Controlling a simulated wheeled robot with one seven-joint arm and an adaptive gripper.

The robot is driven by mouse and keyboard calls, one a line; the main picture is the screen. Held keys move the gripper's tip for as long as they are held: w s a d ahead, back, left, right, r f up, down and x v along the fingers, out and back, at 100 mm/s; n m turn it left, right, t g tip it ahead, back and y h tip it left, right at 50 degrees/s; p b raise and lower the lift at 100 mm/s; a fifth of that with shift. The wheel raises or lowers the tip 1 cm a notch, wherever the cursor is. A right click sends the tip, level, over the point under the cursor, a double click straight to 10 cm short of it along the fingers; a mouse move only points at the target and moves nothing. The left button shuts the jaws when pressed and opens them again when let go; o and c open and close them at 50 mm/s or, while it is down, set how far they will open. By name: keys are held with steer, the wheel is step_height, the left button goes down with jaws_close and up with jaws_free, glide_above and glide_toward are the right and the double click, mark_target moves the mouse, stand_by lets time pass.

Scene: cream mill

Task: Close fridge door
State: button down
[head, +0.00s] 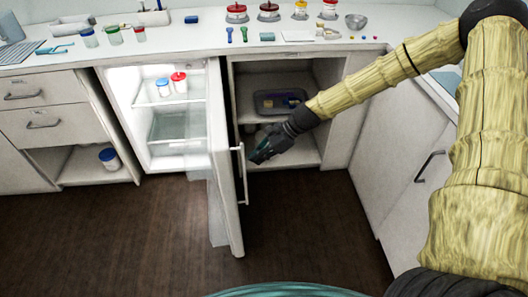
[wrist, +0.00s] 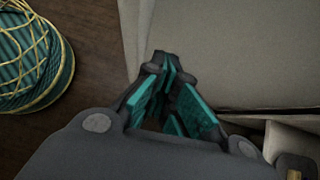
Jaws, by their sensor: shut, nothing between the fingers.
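The fridge (head: 139,128) stands open under the counter, with its lit shelves showing. Its white door (head: 222,160) is swung far out toward me, seen nearly edge-on. A long white vertical handle (head: 241,174) is on the door's right-hand face. My gripper (head: 257,158) is just right of the handle, in front of the open cupboard. I cannot tell whether it touches the handle or door. In the wrist view my gripper (wrist: 166,66) has its dark, teal-padded fingers drawn together at the tips, with nothing between them. A pale panel lies beyond them; I cannot tell which.
The open cupboard (head: 338,128) right of the fridge holds a grey bin (head: 268,112). White-lidded and red-lidded jars (head: 179,82) stand inside the fridge. Drawers (head: 42,123) are at the left. The dark floor (head: 130,230) left of the door is clear.

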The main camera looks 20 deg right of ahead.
mark_target(243, 161)
steer(key=shift+w+a+f, duration=0.15)
steer(key=shift+a, duration=0.65)
steer(key=shift+w+a+f, duration=0.2)
steer(key=shift+a, duration=0.65)
steer(key=shift+w+a+f, duration=0.15)
steer(key=shift+a, duration=0.65)
steer(key=shift+a, duration=0.1)
